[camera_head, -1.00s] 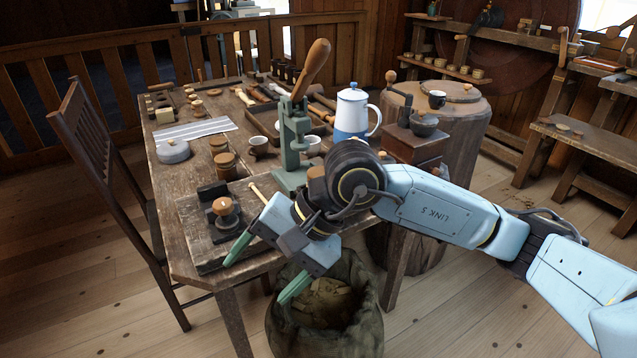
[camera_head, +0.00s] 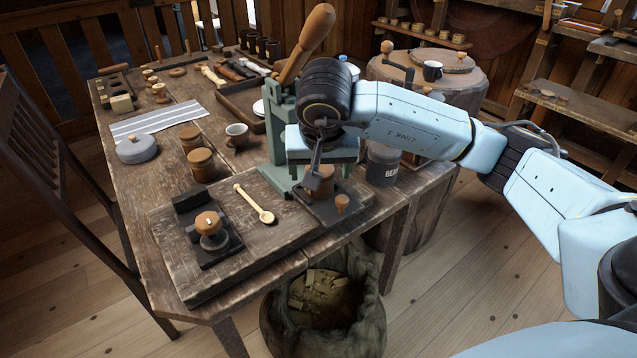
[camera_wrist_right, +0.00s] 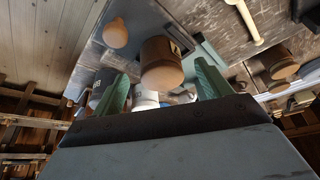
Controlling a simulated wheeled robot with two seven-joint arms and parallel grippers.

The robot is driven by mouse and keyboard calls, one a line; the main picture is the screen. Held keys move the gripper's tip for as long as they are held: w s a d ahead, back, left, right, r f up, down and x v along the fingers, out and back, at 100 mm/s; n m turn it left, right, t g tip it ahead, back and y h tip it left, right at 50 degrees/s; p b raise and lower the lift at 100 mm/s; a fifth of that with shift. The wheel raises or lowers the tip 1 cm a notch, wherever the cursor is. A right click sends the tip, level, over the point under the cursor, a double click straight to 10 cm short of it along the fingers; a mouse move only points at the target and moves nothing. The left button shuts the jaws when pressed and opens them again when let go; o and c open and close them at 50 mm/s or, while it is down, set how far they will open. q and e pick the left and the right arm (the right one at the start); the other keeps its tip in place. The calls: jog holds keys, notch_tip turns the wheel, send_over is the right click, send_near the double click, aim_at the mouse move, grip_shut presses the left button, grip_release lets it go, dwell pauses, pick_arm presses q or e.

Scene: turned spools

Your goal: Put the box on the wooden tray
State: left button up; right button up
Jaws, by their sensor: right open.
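A round brown wooden box (camera_head: 322,184) with a pale lid stands on a dark plate at the table's front right, partly hidden by my right gripper. In the right wrist view the box (camera_wrist_right: 160,65) has a label and lies between the green fingers. My right gripper (camera_wrist_right: 162,74) is open around it; contact cannot be told. In the head view the gripper (camera_head: 321,172) is in front of the green press. A wooden tray (camera_head: 228,112) with a raised rim lies farther back on the table, partly hidden by the press. My left gripper is not in view.
The green lever press (camera_head: 276,140) stands close by the gripper. A dark beans canister (camera_head: 384,168) is to its right. A wooden spoon (camera_head: 254,203), two lidded jars (camera_head: 202,165) and a cup (camera_head: 237,135) are to the left. A sack (camera_head: 325,310) stands below the table edge.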

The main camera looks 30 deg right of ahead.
jog(key=shift+b+x, duration=0.5)
jog(key=shift+x, duration=1.4)
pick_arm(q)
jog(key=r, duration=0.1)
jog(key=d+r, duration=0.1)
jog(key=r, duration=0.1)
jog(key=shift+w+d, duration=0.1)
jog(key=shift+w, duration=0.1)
pick_arm(e)
jog(key=shift+w+r, duration=0.1)
jog(key=shift+w, duration=0.05)
jog(key=shift+c, duration=0.4)
jog(key=c, duration=1.1)
jog(key=shift+o, duration=0.2)
jog(key=shift+r, duration=0.1)
